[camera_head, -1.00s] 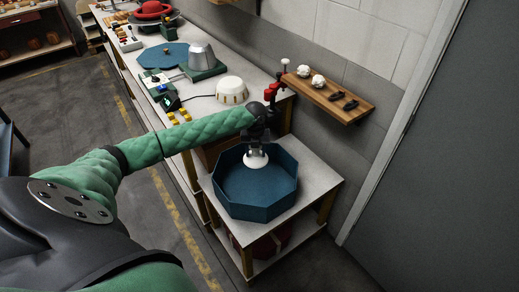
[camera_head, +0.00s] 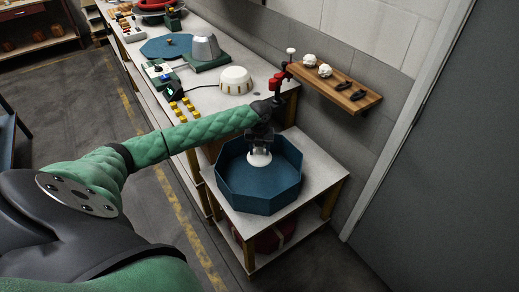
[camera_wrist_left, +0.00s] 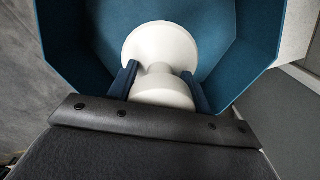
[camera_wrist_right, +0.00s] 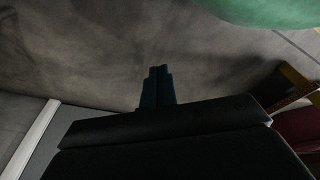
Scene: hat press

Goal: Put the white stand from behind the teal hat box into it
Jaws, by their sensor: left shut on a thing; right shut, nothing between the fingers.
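The teal hat box (camera_head: 256,190) is an open octagonal box on the low white table. My left gripper (camera_head: 260,149) points down into it from the back side. It is shut on the white stand (camera_head: 259,159). In the left wrist view the stand (camera_wrist_left: 160,63) shows a wide round end and a narrower waist between the fingers (camera_wrist_left: 160,88). The stand is inside the box's walls; I cannot tell whether it touches the floor. My right gripper (camera_wrist_right: 157,86) is shut and empty, seen only in its own wrist view, above the grey floor.
The low table (camera_head: 312,191) has bare white top around the box. A wooden wall shelf (camera_head: 335,87) with small white and dark items is at the back right. A long workbench behind holds a cream round piece (camera_head: 235,81) and a grey cone (camera_head: 204,49). A red clamp (camera_head: 279,81) stands near.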

